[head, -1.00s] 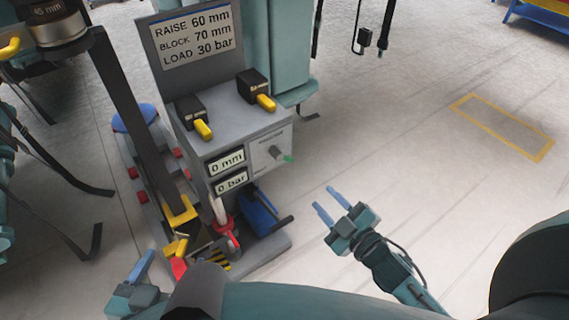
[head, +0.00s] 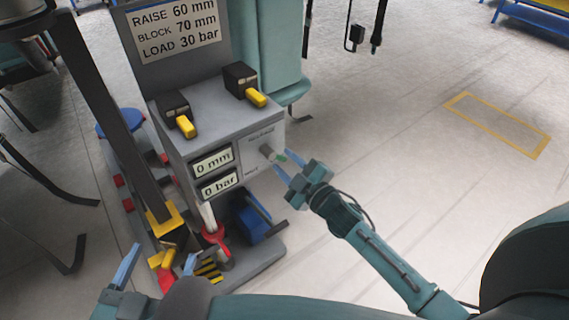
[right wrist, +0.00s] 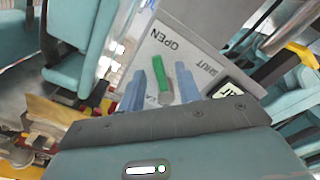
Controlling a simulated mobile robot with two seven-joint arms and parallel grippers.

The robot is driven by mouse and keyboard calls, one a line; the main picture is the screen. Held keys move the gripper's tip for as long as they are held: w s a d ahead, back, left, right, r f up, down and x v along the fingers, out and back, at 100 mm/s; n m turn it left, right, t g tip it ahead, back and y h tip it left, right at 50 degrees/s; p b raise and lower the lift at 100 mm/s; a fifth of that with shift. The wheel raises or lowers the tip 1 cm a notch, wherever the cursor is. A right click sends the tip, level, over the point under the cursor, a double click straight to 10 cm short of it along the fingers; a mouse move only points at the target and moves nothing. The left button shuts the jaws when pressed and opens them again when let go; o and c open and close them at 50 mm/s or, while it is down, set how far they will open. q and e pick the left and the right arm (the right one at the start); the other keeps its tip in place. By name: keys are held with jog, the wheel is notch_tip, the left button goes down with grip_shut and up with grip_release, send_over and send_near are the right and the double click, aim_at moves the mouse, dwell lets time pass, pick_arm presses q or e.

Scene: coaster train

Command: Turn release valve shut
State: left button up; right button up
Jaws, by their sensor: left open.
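In the right wrist view the green handle stands close by the fingers, in front of a panel marked OPEN (right wrist: 167,40) and SHUT (right wrist: 208,68). Whether a finger touches the handle I cannot tell. My left gripper (head: 157,264) is open at the lower left, near a red and yellow lever.
The console displays read 0 mm (head: 213,162) and 0 bar (head: 220,183). Two yellow-handled levers (head: 186,126) (head: 257,97) sit on top, below a sign (head: 176,30). A dark post (head: 110,110) stands at the left. The floor at right is clear.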

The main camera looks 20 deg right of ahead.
jog(key=shift+w+a, duration=0.2)
jog(key=shift+w, duration=0.4)
grip_shut()
